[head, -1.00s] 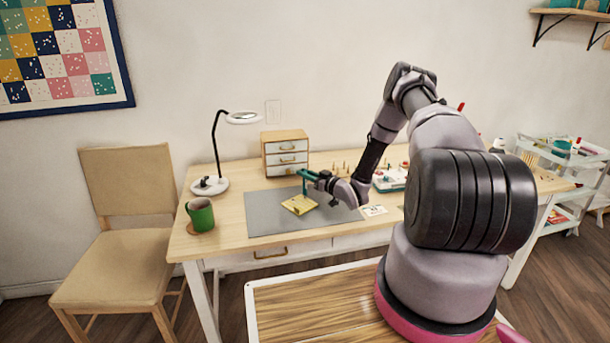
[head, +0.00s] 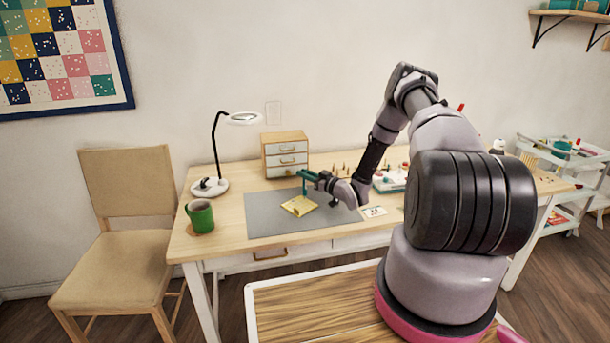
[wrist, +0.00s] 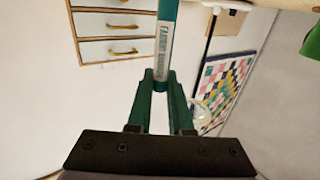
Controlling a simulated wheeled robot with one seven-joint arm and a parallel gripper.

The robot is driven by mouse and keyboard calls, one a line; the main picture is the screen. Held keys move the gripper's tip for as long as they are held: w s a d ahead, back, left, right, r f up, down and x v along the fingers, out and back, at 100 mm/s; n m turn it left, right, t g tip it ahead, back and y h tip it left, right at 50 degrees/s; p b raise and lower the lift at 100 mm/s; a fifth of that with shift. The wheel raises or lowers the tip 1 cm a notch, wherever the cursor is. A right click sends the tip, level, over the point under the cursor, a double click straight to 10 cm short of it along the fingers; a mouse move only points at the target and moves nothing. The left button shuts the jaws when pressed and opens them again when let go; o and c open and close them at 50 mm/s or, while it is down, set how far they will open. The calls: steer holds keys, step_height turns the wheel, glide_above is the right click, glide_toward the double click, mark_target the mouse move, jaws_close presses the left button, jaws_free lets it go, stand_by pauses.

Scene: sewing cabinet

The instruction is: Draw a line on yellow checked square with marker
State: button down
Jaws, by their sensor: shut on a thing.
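The yellow checked square (head: 299,206) lies on the grey mat (head: 270,221) on the table. My gripper (head: 307,175) is above the square's far edge, its green fingers shut on the marker (head: 304,187). In the wrist view, my gripper (wrist: 162,82) grips the marker (wrist: 166,40), which has a green body and a white label with green lettering. In the head view, the marker points down at the square. Whether its tip touches the cloth is too small to tell. Any line on the cloth is too small to make out.
A desk lamp (head: 217,150) and a small drawer box (head: 285,154) stand behind the mat. A green mug (head: 200,215) stands at the left. A small card (head: 374,211) lies right of the mat. The mat's left part is clear.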

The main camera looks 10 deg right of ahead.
steer(key=shift+f, duration=0.25)
steer(key=s+a, duration=0.3)
steer(key=a, duration=0.3)
steer(key=shift+s, duration=0.15)
stand_by(6.2)
steer(key=shift+a+r, duration=0.1)
steer(key=shift+r, duration=0.15)
stand_by(0.5)
